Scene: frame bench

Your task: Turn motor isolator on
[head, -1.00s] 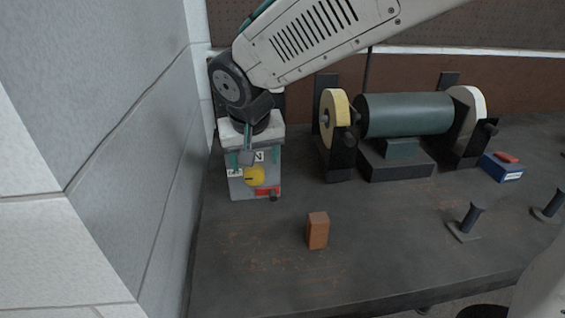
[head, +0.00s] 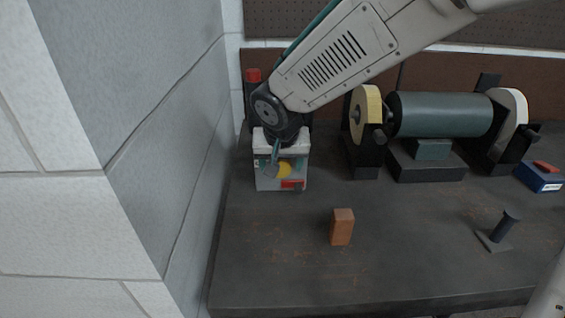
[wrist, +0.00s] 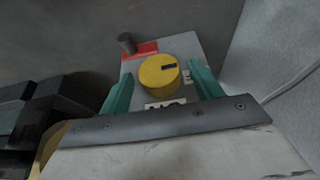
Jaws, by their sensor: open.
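The motor isolator is a light grey box (head: 262,184) at the back left of the bench, by the wall. Its yellow round knob (head: 284,173) is partly hidden by my gripper in the head view. In the wrist view the yellow knob (wrist: 158,79) shows whole, with a dark mark pointing right towards a small white label (wrist: 187,77). A white label reading ON, upside down, (wrist: 165,104) lies nearest my gripper. My gripper (wrist: 160,84) is open, its teal fingers on either side of the knob. I cannot tell whether they touch it.
A red strip (wrist: 143,49) and a dark peg (wrist: 126,43) are on the isolator's face. A brown block (head: 342,227) stands on the bench in front. A bench grinder (head: 440,114) stands to the right. The grey wall (head: 180,130) is close on the left.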

